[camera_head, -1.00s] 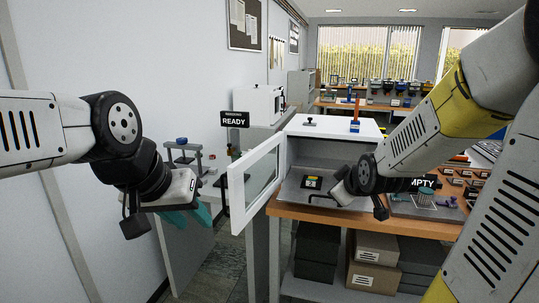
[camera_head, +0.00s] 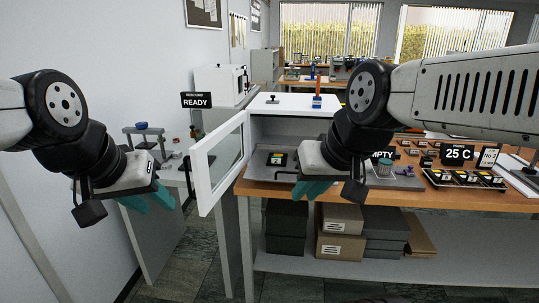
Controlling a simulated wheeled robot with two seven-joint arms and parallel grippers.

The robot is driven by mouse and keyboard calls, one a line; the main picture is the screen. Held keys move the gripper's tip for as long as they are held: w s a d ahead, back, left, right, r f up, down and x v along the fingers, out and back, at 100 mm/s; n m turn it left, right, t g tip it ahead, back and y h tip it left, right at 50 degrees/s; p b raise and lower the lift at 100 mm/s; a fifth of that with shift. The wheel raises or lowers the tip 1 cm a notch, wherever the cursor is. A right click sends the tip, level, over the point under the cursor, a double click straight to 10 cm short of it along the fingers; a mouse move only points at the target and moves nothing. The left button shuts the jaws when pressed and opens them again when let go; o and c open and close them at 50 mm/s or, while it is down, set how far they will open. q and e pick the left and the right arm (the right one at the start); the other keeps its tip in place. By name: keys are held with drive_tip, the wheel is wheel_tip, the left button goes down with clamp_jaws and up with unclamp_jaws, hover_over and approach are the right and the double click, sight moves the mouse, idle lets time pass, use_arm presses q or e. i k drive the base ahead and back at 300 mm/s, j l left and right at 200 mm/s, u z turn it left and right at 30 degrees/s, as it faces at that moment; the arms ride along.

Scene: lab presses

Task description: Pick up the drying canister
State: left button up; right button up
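A small clear canister with a teal lid (camera_head: 385,165), which looks like the drying canister, stands on a grey pad on the wooden bench, just under the "EMPTY" sign. My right gripper (camera_head: 311,189), with teal fingers, hangs left of the canister and in front of the white cabinet's opening; its fingers look slightly parted, with nothing between them. My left gripper (camera_head: 149,202) is far to the left by the wall, its teal fingers apart and empty. My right wrist hides part of the cabinet and bench.
The white cabinet (camera_head: 290,108) stands with its glass door (camera_head: 218,168) swung open to the left. A purple piece (camera_head: 409,170) lies beside the canister. A "25 C" sign (camera_head: 457,153) and sample trays stand further right.

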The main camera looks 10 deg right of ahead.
sight(385, 166)
drive_tip(key=z, duration=1.3)
